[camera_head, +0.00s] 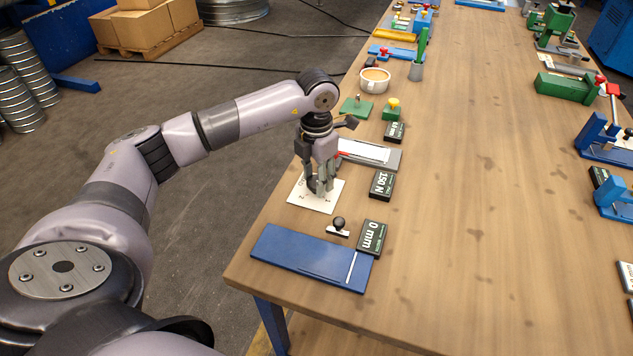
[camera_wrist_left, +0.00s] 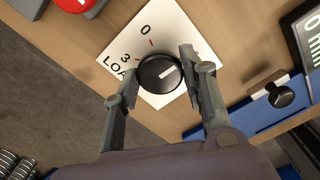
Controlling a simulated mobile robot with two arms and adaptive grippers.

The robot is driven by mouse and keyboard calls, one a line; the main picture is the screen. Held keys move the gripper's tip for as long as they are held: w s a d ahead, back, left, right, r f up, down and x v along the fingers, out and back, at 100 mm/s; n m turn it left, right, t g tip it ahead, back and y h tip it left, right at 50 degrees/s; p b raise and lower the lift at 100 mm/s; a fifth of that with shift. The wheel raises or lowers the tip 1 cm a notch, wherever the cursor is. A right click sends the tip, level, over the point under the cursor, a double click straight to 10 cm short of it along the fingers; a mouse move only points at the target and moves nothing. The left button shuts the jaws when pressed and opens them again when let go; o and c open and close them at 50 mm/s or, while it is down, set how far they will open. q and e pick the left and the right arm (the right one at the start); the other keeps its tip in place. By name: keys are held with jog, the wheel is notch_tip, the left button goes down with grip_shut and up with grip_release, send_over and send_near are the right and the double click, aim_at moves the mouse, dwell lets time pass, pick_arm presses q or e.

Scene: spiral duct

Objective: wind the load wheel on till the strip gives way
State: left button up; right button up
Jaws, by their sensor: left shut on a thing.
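The load wheel is a black round knob (camera_wrist_left: 158,74) on a white card marked LOAD (camera_wrist_left: 118,49), with 0 and 3 readable. Its white pointer line points to the upper right in the left wrist view. My left gripper (camera_wrist_left: 153,78) is shut on the knob, one finger at each side. In the head view the left gripper (camera_head: 320,188) points down at the card (camera_head: 300,195) and hides most of the knob. Beyond it lies a grey fixture (camera_head: 387,160) with a pale strip-like piece, partly hidden. A black display (camera_head: 382,185) beside it reads 150 N. My right gripper is out of view.
The middle of the wooden table (camera_head: 480,220) is clear.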

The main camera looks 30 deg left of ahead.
pick_arm(q)
jog(key=m+b, duration=0.2)
jog(key=m, duration=0.2)
jog(key=shift+f+m, duration=0.15)
jog(key=shift+m, duration=0.25)
jog(key=shift+m+b, duration=1.15)
jog(key=shift+m, duration=1.35)
jog(key=o, duration=1.2)
jog(key=shift+c, duration=0.2)
